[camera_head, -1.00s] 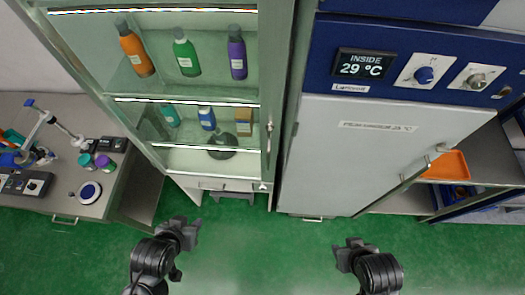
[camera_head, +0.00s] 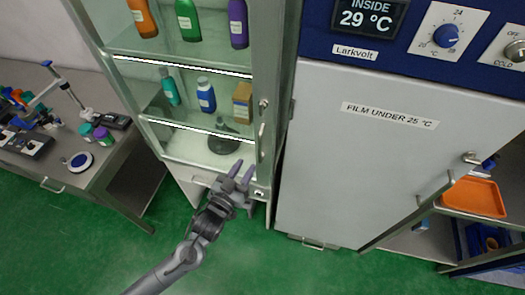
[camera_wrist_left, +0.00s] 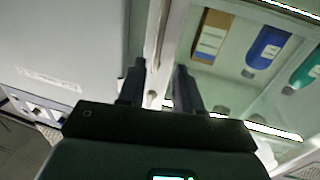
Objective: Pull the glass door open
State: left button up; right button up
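The glass door (camera_head: 259,70) fronts the tall cabinet left of centre in the head view and looks closed. Its slim upright handle (camera_head: 262,137) is on the right-hand frame. My left gripper (camera_head: 243,170) is open just below and left of the handle, in front of the door's lower part. In the left wrist view, my two dark fingers (camera_wrist_left: 160,82) stand apart, with the pale door frame (camera_wrist_left: 157,35) running up between and beyond them. I cannot tell whether they touch the handle. My right gripper is out of view.
Behind the glass stand bottles (camera_head: 187,22), a small box (camera_head: 242,102) and a dark stand (camera_head: 224,142). A grey incubator (camera_head: 370,160) stands close on the right. A lab bench (camera_head: 90,180) is at left, and an orange tray (camera_head: 472,197) at right. Green floor in front is clear.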

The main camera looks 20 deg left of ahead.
aim_at(259, 147)
pick_arm(q)
jog(key=w, duration=0.3)
jog(key=w+d, duration=0.1)
jog(key=w, duration=0.2)
jog(key=w+p, duration=0.1)
jog(key=w, duration=0.3)
jog(key=shift+w+d, duration=0.1)
jog(key=shift+d, duration=0.2)
jog(key=shift+c, duration=0.3)
grip_shut()
